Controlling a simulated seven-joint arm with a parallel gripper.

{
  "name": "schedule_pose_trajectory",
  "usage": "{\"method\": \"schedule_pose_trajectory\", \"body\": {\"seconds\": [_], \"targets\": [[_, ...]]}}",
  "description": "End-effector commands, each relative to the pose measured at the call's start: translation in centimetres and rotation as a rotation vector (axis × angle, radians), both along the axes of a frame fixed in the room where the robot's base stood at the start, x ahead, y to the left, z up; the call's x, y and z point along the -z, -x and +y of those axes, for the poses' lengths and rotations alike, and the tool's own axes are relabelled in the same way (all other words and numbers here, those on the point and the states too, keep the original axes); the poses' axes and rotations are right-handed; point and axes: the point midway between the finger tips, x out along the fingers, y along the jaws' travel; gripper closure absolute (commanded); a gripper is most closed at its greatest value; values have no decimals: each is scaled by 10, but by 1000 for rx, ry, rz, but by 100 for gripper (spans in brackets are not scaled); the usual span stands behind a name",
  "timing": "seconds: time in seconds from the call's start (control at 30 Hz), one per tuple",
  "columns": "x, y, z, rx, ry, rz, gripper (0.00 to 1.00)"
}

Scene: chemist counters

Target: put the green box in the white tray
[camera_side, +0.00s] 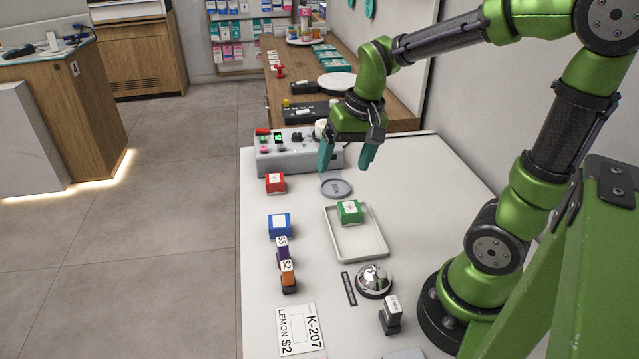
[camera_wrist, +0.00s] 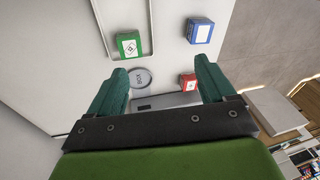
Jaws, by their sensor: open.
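The green box (camera_side: 349,211) has a white label on top and sits inside the white tray (camera_side: 361,256), at its far end. In the wrist view the green box (camera_wrist: 129,44) shows at the upper middle, with part of the tray (camera_wrist: 151,22) beside it. My gripper (camera_side: 346,162) is open and empty. It hangs above the counter beyond the tray, near the grey round dish (camera_side: 337,188). In the wrist view the teal fingers of my gripper (camera_wrist: 160,88) are wide apart with nothing between them but the counter below.
A grey control panel (camera_side: 290,160) stands behind. A silver bell (camera_side: 374,280) and a stamp (camera_side: 391,316) are in front of the tray. The counter right of the dish is clear.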

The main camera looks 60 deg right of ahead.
Motion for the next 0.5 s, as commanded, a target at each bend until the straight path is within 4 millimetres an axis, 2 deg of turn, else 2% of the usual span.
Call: {"method": "schedule_pose_trajectory", "body": {"seconds": [0.03, 0.2, 0.33, 0.5], "targets": [[-16, 9, 17, -47, -5, -77, 17], [-46, 37, 60, -172, -11, -273, 17], [-57, 53, 78, -234, -5, -374, 17], [-61, 62, 87, -265, -1, -427, 17]]}}
